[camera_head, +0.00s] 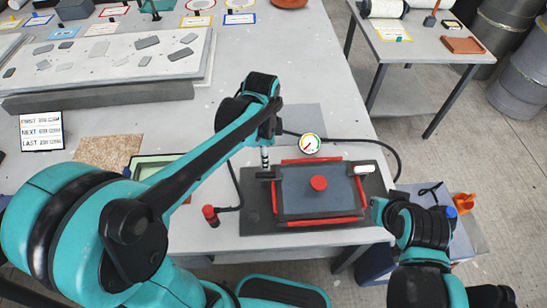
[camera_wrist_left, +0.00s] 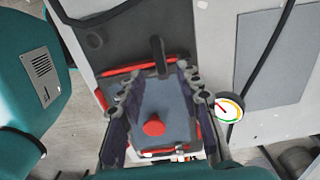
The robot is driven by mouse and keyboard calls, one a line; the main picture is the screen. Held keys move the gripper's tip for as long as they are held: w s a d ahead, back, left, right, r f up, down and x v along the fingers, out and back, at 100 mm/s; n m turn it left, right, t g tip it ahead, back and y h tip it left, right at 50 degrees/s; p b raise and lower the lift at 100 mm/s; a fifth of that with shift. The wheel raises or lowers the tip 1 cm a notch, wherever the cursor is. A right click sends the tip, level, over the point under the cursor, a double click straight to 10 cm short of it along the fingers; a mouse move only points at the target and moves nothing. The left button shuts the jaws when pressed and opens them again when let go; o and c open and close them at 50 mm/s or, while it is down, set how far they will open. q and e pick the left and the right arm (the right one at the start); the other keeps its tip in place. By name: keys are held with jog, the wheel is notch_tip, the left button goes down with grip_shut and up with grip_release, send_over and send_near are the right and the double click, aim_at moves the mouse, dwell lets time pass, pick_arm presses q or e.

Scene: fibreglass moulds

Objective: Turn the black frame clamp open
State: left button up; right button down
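The black frame clamp (camera_head: 264,175) sits at the left edge of a red-edged frame with a grey-blue panel (camera_head: 337,196). In the left wrist view, the clamp's dark lever (camera_wrist_left: 158,56) stands at the frame's upper edge. My left gripper (camera_head: 266,160) is just above the clamp, pointing down. In its wrist view the fingers (camera_wrist_left: 158,70) are spread, with the lever in the gap and no clear contact on either side. A red knob (camera_head: 319,183) is mid-panel. My right gripper (camera_head: 378,208) is right of the frame; its fingers are too small to read.
A white-handled clamp (camera_head: 364,169) is at the frame's right edge. A round gauge (camera_head: 310,143) stands behind the frame, with black hoses nearby. A red-capped part (camera_head: 210,214) is left of the frame. A blue box (camera_head: 376,262) is beside the table.

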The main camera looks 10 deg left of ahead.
aim_at(265, 173)
pick_arm(q)
notch_tip(265, 173, down, 8)
jog(key=b, duration=0.3)
jog(key=shift+s+r, duration=0.15)
jog(key=shift+r, duration=0.05)
grip_shut()
